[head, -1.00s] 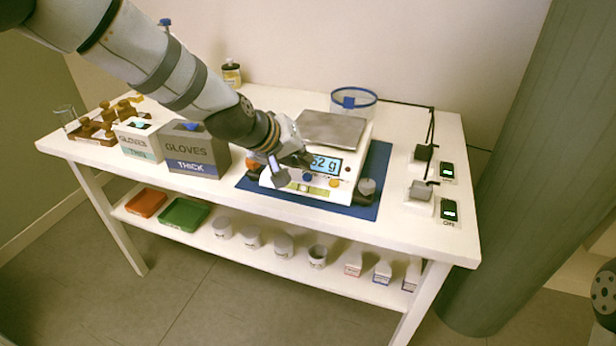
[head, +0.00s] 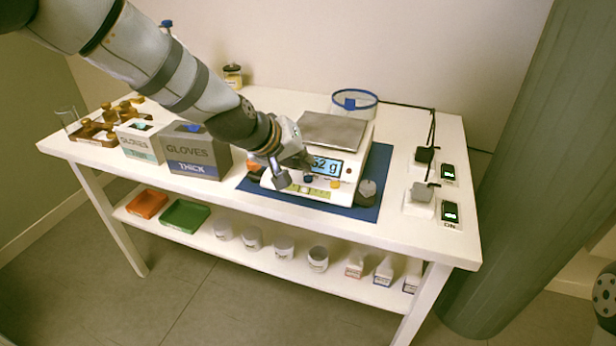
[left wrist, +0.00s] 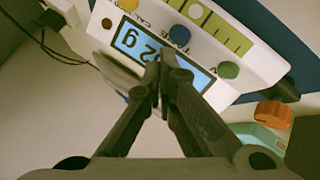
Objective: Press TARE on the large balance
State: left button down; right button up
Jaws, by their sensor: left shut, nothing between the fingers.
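The large balance (head: 350,168) is white with a grey square pan (head: 333,131) and a lit display (head: 326,167), partly hidden by my gripper. In the left wrist view it appears upside down. There the blue button (left wrist: 179,33) has the TARE label beside it, with a yellow button (left wrist: 128,4) and a green button (left wrist: 228,70) to either side. My left gripper (head: 306,161) is shut and empty in front of the display. In the left wrist view its fingertips (left wrist: 160,62) overlap the display, close to the blue button; whether they touch anything cannot be told.
The balance stands on a blue mat (head: 365,206). Glove boxes (head: 197,150) stand to its left. A grey weight (head: 367,190) is at its front right corner. Two small devices with displays (head: 450,211) lie at the right. A clear blue-rimmed container (head: 354,102) stands behind.

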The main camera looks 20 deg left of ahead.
aim_at(304, 177)
dwell(0.4)
pick_arm(q)
jog(key=shift+f, duration=0.4)
jog(key=shift+f, duration=0.4)
dwell(0.6)
jog(key=shift+r+p, duration=0.35)
jog(key=shift+r, duration=0.45)
pick_arm(e)
jog(key=shift+w+r, duration=0.4)
jog(key=shift+r, duration=0.05)
pick_arm(q)
jog(key=shift+r+p, duration=1.05)
jog(key=shift+r, duration=1.6)
jog(key=shift+f, duration=0.2)
pick_arm(e)
jog(key=shift+w+r+t, duration=0.7)
jog(key=shift+w+r, duration=0.5)
